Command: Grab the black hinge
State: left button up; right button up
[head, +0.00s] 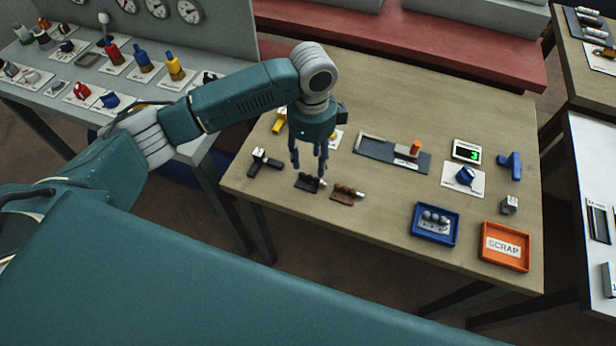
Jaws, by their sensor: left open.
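The black hinge (308,185) appears to be the small dark piece lying on the wooden table (390,90), near its front left edge. My left gripper (309,171) points down just over it, with its two fingers apart and nothing seen between them. The fingers cover part of the hinge, and I cannot tell whether they touch it. A similar brown, rusty-looking hinge (346,193) lies close on the right. My right gripper is out of view.
A black T-shaped part (265,163) lies left of the gripper. A grey slide fixture (390,153) is behind. A blue tray (435,224), an orange scrap tray (504,246) and a blue part (511,166) are at right. The table's middle front is clear.

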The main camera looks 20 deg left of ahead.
aim_at(309, 177)
pick_arm(q)
jog(key=shift+f, duration=0.5)
jog(key=shift+a+f, duration=0.15)
jog(key=shift+f, duration=0.05)
jog(key=f, duration=0.1)
jog(key=f+p, duration=0.1)
jog(key=f, duration=0.2)
jog(key=shift+s+a+f+p, duration=0.1)
jog(key=shift+s+f+p, duration=0.1)
jog(key=shift+s+p, duration=0.2)
jog(key=shift+w+f, duration=0.1)
jog(key=shift+f, duration=0.3)
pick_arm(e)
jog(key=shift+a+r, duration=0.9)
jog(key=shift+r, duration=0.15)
pick_arm(q)
jog(key=shift+c, duration=0.3)
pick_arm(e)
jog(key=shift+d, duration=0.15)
pick_arm(q)
grip_shut()
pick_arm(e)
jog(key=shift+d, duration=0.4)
